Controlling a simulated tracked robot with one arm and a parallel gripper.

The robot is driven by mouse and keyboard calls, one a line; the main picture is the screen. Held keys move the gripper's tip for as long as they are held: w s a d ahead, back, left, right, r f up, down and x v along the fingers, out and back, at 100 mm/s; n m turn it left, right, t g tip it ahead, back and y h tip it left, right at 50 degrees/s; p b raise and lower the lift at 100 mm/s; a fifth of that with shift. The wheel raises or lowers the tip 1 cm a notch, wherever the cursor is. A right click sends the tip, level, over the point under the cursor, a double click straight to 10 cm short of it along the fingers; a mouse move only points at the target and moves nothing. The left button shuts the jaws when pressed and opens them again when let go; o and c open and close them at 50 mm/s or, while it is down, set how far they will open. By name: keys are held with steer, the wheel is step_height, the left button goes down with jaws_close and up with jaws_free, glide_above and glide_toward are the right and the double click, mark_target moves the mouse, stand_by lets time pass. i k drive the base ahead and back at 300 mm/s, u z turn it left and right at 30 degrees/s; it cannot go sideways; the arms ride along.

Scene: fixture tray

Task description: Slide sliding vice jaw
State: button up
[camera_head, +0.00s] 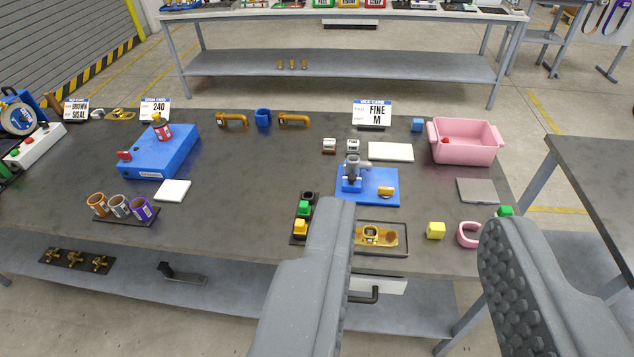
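My gripper (415,213) is in the foreground of the head view, its two grey fingers wide apart with nothing between them. Beyond the fingertips, a small blue fixture plate (376,198) lies on the dark workbench. It carries an upright blue block with a grey part (351,168) on its left and a small gold piece (385,191) on its right. I cannot tell for certain which part is the sliding vice jaw. Nearer me, a shallow tray (404,252) holds a brass fitting (371,234); the left finger hides part of its left side.
A yellow cube (436,230) and a pink ring (468,235) lie close to the right finger. A black rack (297,240) with coloured blocks stands left of the left finger. A pink bin (465,153) stands back right.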

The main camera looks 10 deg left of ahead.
mark_target(351, 184)
steer(key=u, duration=0.15)
steer(key=i, duration=1)
steer(key=z, duration=0.05)
